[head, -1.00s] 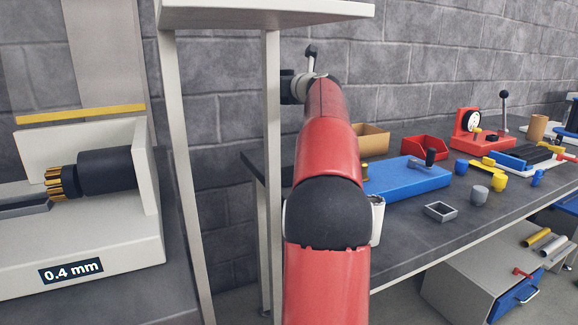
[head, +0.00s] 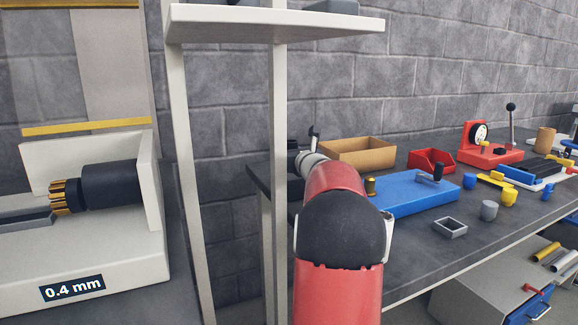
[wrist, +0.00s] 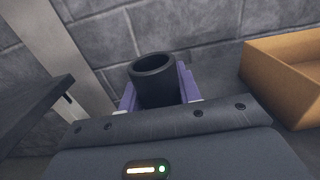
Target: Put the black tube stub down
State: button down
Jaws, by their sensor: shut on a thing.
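The black tube stub (wrist: 155,88) is a short hollow cylinder. In the wrist view it stands between the purple fingers of my gripper (wrist: 158,92), its open end facing the camera. My gripper is shut on it. In the head view my red arm reaches toward the wall, left of the tan box, and the stub cannot be made out there. Whether the stub touches any surface below is hidden.
A tan open box (head: 357,152) is right of my gripper, also in the wrist view (wrist: 285,75). A blue block (head: 410,195), a red bin (head: 432,161) and small cups share the dark bench (head: 400,258). A white-posted shelf (head: 280,26) stands left of my arm.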

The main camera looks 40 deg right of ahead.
jog(key=shift+f, duration=2)
jog(key=shift+f, duration=0.2)
jog(key=c, duration=1)
grip_release()
jog(key=shift+r, duration=0.15)
jog(key=b+v, duration=0.1)
jog(key=v, duration=0.6)
jog(key=shift+s+b, duration=0.3)
